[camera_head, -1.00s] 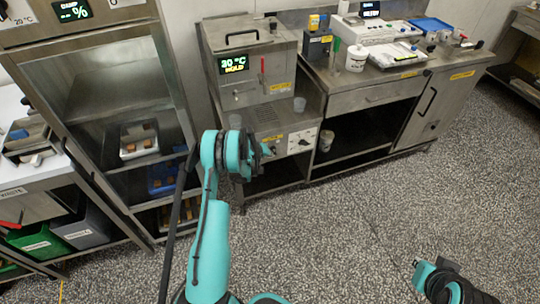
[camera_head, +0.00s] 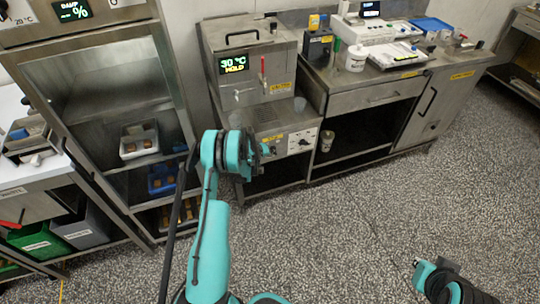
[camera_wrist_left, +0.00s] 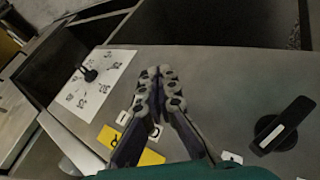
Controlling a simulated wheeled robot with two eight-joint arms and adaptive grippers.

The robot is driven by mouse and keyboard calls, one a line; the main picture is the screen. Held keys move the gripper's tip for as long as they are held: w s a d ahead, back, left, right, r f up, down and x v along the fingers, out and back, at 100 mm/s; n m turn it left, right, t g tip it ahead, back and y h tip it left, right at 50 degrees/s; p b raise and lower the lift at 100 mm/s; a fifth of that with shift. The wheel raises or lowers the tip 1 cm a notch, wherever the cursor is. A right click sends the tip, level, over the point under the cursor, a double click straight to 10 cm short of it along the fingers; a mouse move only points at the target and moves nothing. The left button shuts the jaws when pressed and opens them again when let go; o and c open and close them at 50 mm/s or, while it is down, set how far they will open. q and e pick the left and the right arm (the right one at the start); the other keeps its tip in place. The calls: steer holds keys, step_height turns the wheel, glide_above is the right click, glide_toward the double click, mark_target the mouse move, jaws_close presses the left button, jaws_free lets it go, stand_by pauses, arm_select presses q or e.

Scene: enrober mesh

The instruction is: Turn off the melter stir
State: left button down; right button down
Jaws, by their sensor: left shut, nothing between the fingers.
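The melter (camera_head: 250,75) is a steel machine with a lit display that reads about 30 °C HOLD. On its lower front is a white dial plate with a black knob (camera_head: 303,142). In the left wrist view the numbered dial plate (camera_wrist_left: 79,99) is on the left, and a black knob with a pale line (camera_wrist_left: 283,130) is on the right. I cannot read which one is the stir. My left gripper (camera_wrist_left: 157,75) is shut and empty, between the two knobs and apart from both. In the head view its fingers are mostly hidden behind my wrist.
A bench (camera_head: 365,100) with a scale and a white tub (camera_head: 356,58) stands right of the melter. A rack (camera_head: 100,85) with trays stands left. Speckled floor in front is clear. Part of my right arm (camera_head: 440,280) shows lower right.

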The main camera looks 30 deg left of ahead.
arm_select(q)
steer(key=shift+w+d, duration=0.1)
steer(key=shift+w, duration=0.1)
steer(key=shift+r, duration=0.85)
